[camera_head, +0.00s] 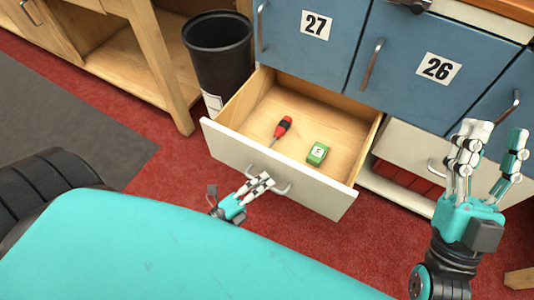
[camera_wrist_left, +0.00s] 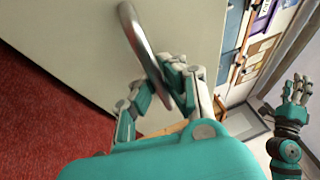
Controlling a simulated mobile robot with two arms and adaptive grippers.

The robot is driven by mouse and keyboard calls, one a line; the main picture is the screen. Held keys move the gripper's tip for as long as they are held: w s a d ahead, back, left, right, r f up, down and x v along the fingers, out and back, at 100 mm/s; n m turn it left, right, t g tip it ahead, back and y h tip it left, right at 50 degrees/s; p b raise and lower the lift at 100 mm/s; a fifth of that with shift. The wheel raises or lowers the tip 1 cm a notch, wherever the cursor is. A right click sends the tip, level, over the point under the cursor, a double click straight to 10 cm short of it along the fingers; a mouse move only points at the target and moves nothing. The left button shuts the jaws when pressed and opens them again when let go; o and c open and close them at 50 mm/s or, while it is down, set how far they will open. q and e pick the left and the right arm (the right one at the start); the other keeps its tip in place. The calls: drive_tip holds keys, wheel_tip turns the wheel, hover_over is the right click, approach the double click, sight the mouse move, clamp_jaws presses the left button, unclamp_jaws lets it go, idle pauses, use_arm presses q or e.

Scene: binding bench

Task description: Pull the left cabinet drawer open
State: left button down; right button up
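The left cabinet drawer (camera_head: 226,144) stands well open in the head view, with its white front pulled out and its wooden inside showing. Its curved metal handle (camera_head: 284,188) is on the front face. My left gripper (camera_head: 262,182) is at this handle. In the left wrist view the handle (camera_wrist_left: 139,36) runs down between the fingers of my left gripper (camera_wrist_left: 160,85), which are closed around it. The fingertips partly hide the bar. My right gripper (camera_head: 494,150) is raised at the right, empty, with its fingers apart.
A red-and-black screwdriver (camera_head: 282,127) and a green box (camera_head: 317,153) lie inside the drawer. A black bin (camera_head: 220,60) stands close to the drawer's left side. Blue doors 27 (camera_head: 300,45) and 26 (camera_head: 410,85) are above. Red carpet (camera_head: 165,185) is clear at left.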

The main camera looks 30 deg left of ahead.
use_arm(q)
drive_tip(key=shift+s+f, duration=0.1)
drive_tip(key=shift+f, duration=0.1)
drive_tip(key=c, duration=1.4)
unclamp_jaws()
drive_tip(key=shift+r, duration=0.1)
drive_tip(key=v, duration=1.2)
drive_tip(key=shift+r, duration=0.1)
drive_tip(key=shift+s, duration=0.1)
